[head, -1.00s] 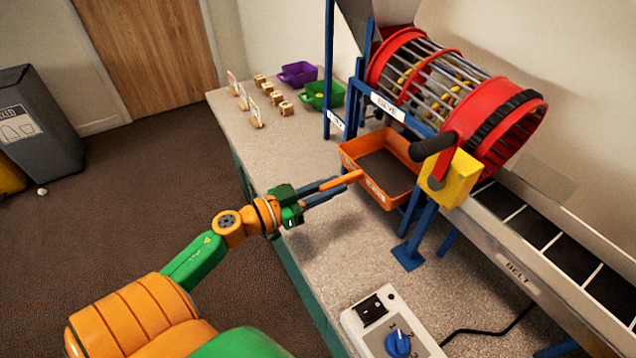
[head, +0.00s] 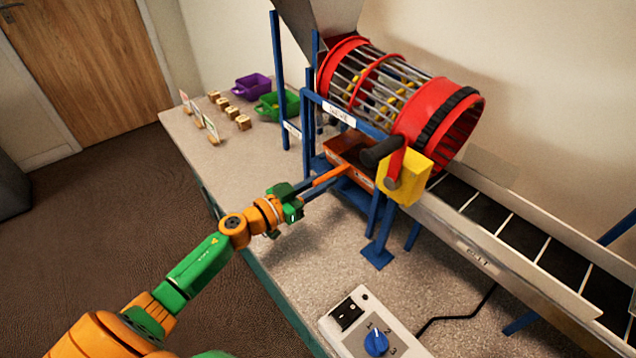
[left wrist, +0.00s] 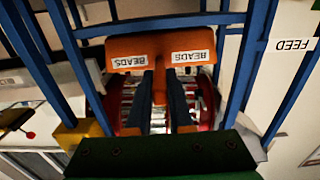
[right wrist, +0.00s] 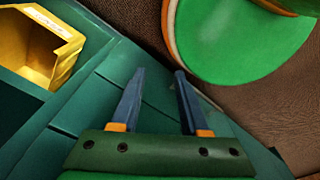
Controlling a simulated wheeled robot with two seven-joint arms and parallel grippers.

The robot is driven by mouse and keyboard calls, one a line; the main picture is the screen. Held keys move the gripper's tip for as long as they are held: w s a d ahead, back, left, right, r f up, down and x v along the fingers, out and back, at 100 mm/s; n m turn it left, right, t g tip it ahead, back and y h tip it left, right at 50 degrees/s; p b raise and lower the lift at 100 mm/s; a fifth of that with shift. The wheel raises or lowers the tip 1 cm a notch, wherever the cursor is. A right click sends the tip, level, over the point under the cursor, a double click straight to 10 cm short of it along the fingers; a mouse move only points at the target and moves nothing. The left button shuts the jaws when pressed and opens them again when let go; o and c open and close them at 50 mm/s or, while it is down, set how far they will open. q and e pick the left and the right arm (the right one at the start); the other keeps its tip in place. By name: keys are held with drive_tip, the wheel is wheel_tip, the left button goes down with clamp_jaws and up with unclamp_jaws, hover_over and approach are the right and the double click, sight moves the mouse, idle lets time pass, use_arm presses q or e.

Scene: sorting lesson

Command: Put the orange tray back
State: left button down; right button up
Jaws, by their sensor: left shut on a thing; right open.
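The orange tray (head: 362,177) is under the near side of the red-ringed sieve drum (head: 420,110), partly in among the blue frame posts. The crank and yellow box hide part of it. My left gripper (head: 318,185) is shut on the tray's orange handle, which points out toward the table's front. In the left wrist view the tray's front (left wrist: 158,46) shows two BEADS labels, with the handle between my left fingers (left wrist: 161,88). My right gripper (right wrist: 160,72) is open and empty, over dark green panels.
A yellow crank box (head: 405,177) and dark handle stand close right of the tray. Blue posts (head: 306,120) flank it. Green (head: 278,106) and purple (head: 253,88) bins and small wooden blocks lie behind left. A control box (head: 368,325) is in front. A yellow bin (right wrist: 40,45) is near my right gripper.

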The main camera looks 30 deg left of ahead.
use_arm(q)
drive_tip(key=shift+f, duration=0.1)
idle(0.3)
drive_tip(key=shift+f, duration=0.2)
drive_tip(key=c, duration=0.7)
unclamp_jaws()
drive_tip(key=shift+c, duration=0.2)
